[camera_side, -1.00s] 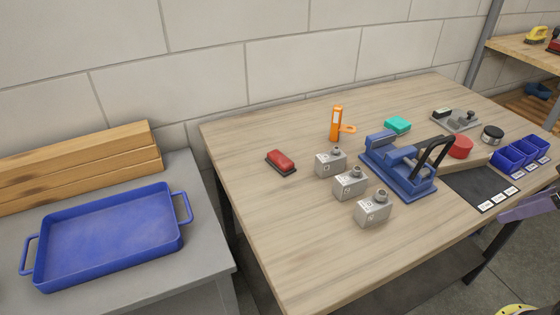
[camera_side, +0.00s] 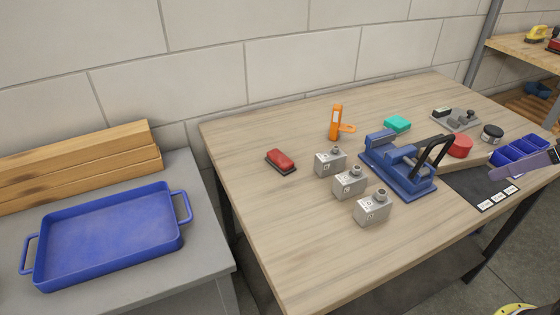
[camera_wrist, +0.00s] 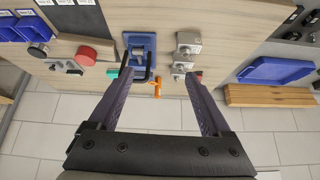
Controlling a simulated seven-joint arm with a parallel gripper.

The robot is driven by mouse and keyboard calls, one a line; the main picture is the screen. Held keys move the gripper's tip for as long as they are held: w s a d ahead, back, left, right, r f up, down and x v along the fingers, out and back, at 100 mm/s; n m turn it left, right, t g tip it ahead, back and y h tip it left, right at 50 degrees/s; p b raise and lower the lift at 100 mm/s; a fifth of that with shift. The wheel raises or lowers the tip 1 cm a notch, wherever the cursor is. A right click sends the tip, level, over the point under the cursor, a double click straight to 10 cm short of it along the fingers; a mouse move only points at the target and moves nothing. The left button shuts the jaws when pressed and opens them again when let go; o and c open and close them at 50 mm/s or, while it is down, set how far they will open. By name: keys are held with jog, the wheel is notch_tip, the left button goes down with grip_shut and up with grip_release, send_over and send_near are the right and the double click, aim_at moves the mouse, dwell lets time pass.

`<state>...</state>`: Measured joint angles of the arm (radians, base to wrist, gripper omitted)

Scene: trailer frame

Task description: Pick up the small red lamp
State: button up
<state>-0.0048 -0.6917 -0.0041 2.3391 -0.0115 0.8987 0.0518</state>
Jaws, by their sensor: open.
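The small red lamp (camera_side: 281,160), a red block on a dark base, lies on the wooden table left of several grey metal boxes (camera_side: 349,182) in the side view. In the wrist view only a bit of red (camera_wrist: 198,74), likely the lamp, shows beside the right finger, which hides part of it. My gripper (camera_wrist: 160,80) is open and empty above the table, its purple fingers spread wide. In the side view one purple finger (camera_side: 513,169) shows at the right edge, by the blue bins and far from the lamp.
A blue clamp fixture (camera_side: 400,170) with a black handle stands right of the boxes. An orange tool (camera_side: 336,122) stands upright behind them. A red round piece (camera_side: 460,146) and blue bins (camera_side: 520,150) are farther right. A blue tray (camera_side: 110,240) sits on the grey left bench. The table's front left is clear.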

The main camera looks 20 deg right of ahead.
jog(key=w+r, duration=0.5)
jog(key=w, duration=0.2)
jog(key=n+g+y, duration=0.1)
jog(key=n+g, duration=0.1)
jog(key=n, duration=0.1)
send_over(280, 157)
jog(key=s, duration=0.3)
notch_tip(280, 157, down, 22)
jog(key=shift+d+f, duration=0.1)
jog(key=shift+d, duration=0.05)
jog(key=shift+d+x, duration=0.2)
jog(key=shift+x, duration=2.85)
grip_shut()
